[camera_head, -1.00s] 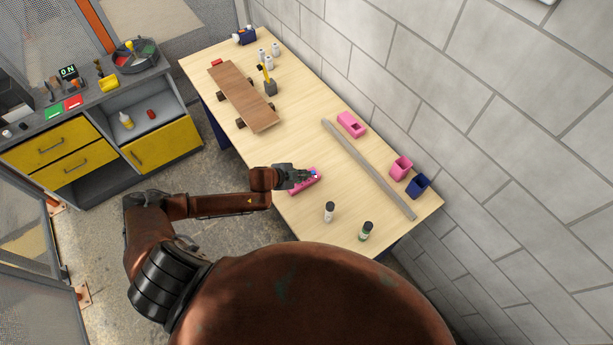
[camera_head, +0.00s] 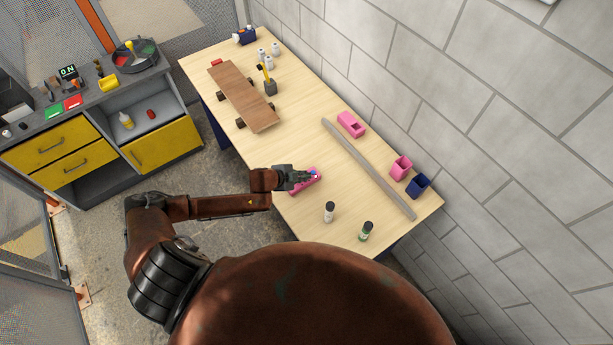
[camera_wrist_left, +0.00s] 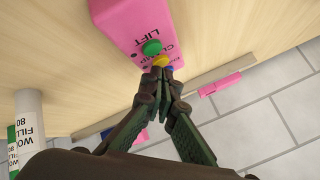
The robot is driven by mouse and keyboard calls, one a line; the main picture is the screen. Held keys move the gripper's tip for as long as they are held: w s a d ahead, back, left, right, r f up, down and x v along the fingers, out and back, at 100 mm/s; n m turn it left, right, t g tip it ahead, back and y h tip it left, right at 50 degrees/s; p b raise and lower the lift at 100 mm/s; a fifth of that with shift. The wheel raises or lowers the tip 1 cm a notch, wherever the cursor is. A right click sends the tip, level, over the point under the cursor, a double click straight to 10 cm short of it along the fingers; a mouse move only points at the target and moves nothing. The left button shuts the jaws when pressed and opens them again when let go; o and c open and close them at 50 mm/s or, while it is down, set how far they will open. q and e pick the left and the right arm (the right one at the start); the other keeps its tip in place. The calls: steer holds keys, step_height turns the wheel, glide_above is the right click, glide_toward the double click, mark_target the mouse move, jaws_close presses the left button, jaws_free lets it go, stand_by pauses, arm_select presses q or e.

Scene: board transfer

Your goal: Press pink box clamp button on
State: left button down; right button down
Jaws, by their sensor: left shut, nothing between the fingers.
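The pink box (camera_head: 304,183) lies on the wooden table near its front edge. In the left wrist view the pink box (camera_wrist_left: 128,22) shows a green button (camera_wrist_left: 151,47) beside the word LIFT and a yellow button (camera_wrist_left: 161,60) beside a label that is partly hidden. A bit of blue shows behind the fingertips. My left gripper (camera_head: 308,176) is over the box. In the wrist view its fingertips (camera_wrist_left: 163,70) are together, empty, at the yellow button; I cannot tell whether they touch it. My right gripper is not in view.
A white bottle (camera_head: 329,212) and a dark-capped bottle (camera_head: 366,231) stand near the box. A long grey bar (camera_head: 368,169) lies behind it. Pink holders and a blue holder (camera_head: 418,186) stand by the wall. A wooden skateboard (camera_head: 243,96) occupies the far left of the table.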

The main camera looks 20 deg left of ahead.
arm_select(q)
steer(key=shift+f, duration=0.1)
stand_by(0.5)
steer(key=shift+r+p, duration=0.6)
steer(key=shift+p, duration=0.15)
step_height(320, 180, up, 6)
steer(key=p, duration=0.6)
